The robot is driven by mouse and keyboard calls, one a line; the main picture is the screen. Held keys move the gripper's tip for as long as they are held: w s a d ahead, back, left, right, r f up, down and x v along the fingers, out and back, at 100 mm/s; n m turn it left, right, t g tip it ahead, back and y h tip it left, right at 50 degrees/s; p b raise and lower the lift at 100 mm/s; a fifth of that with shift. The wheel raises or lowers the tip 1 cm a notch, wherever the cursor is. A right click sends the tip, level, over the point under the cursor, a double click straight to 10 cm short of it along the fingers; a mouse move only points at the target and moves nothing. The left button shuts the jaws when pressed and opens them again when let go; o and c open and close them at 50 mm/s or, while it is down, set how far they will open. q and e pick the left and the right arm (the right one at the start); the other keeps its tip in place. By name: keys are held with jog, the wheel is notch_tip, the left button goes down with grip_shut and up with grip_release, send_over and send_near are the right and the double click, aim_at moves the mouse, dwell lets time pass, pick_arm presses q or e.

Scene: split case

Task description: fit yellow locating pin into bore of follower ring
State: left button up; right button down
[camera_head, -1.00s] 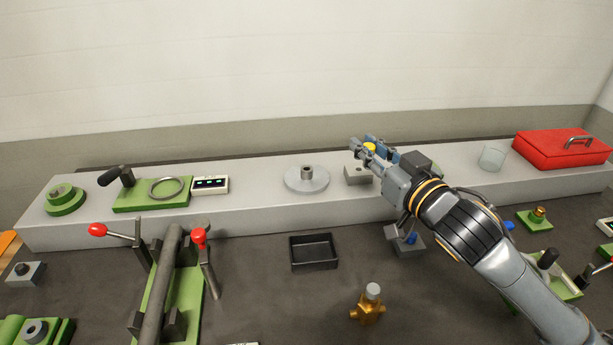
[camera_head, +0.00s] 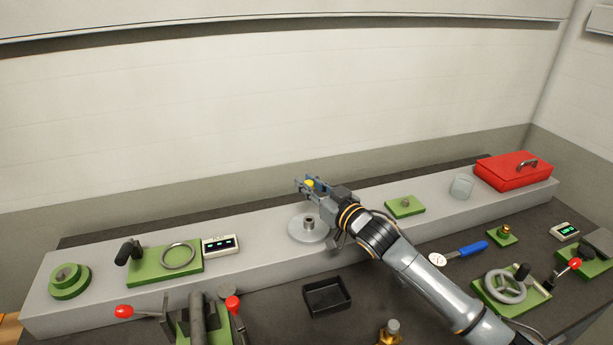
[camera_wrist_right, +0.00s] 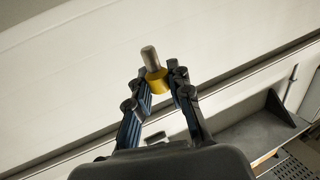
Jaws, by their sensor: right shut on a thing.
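My right gripper (camera_head: 304,186) is shut on the yellow locating pin (camera_head: 310,184), above the grey raised shelf. In the right wrist view, the pin's yellow collar (camera_wrist_right: 157,80) sits between the fingertips (camera_wrist_right: 160,82), and its grey shank sticks out beyond them. A grey flanged disc with a raised hub (camera_head: 308,222) stands on the shelf, just below the gripper in the head view. A grey ring (camera_head: 178,255) lies on a green plate farther left. I cannot tell for certain which is the follower ring. The pin is apart from both. My left gripper is not in view.
On the shelf (camera_head: 240,275) are a green stepped round part (camera_head: 70,281), a small display (camera_head: 220,245), a green plate (camera_head: 404,206) and a red box (camera_head: 513,171). A black tray (camera_head: 327,296) and lever clamps stand in front. The wall rises behind.

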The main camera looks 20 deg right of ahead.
jog(key=shift+w+f, duration=0.1)
jog(key=shift+w, duration=0.05)
jog(key=shift+d, duration=0.2)
jog(key=shift+a+f, duration=0.1)
jog(key=shift+f, duration=0.55)
jog(key=shift+f+b, duration=1.6)
jog(key=shift+f, duration=0.7)
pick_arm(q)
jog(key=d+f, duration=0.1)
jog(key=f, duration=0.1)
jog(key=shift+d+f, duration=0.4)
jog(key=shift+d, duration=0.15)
pick_arm(e)
jog(key=shift+f, duration=0.25)
jog(key=shift+f, duration=0.4)
